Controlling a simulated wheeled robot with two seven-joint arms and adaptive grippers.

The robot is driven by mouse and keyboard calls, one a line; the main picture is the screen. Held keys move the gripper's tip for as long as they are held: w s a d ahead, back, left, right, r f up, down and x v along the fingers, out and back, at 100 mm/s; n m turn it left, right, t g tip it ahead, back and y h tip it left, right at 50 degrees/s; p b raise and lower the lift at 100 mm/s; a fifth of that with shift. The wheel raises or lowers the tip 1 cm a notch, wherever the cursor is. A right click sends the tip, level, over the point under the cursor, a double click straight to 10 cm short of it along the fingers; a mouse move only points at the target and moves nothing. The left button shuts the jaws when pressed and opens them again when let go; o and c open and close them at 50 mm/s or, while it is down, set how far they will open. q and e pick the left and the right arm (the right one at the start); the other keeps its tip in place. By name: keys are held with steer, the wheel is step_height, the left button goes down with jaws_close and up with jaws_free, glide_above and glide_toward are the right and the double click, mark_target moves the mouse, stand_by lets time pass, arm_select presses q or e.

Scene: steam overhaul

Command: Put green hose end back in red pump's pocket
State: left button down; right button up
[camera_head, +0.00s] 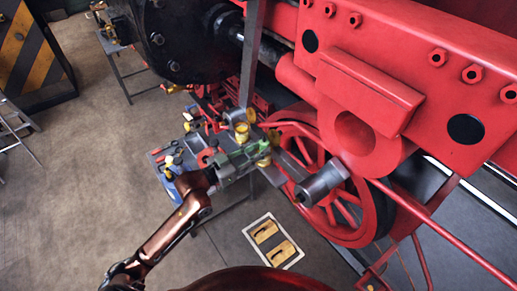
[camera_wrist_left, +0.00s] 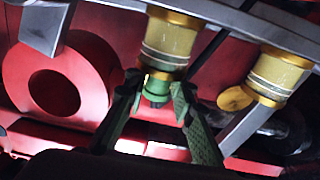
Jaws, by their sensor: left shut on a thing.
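My left gripper (camera_head: 264,150) reaches in from the lower left in the head view, beside the red engine. It is shut on a small green piece, which looks like the green hose end (camera_wrist_left: 157,88). In the left wrist view the piece sits between the two fingers (camera_wrist_left: 160,105), just in front of or below a glass cup with brass caps (camera_wrist_left: 168,45). I cannot tell whether they touch. The rest of the hose is not clear. I cannot make out the red pump or its pocket for certain among the red parts. My right gripper is not in view.
A large red engine frame (camera_head: 375,80) and a spoked red wheel (camera_head: 345,215) fill the right. A grey cylinder (camera_head: 322,184) juts out near the gripper. A second brass-capped cup (camera_wrist_left: 277,75) is close by.

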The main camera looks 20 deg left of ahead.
arm_select(q)
step_height(320, 180, up, 8)
steer(key=p, duration=0.7)
stand_by(0.5)
stand_by(0.8)
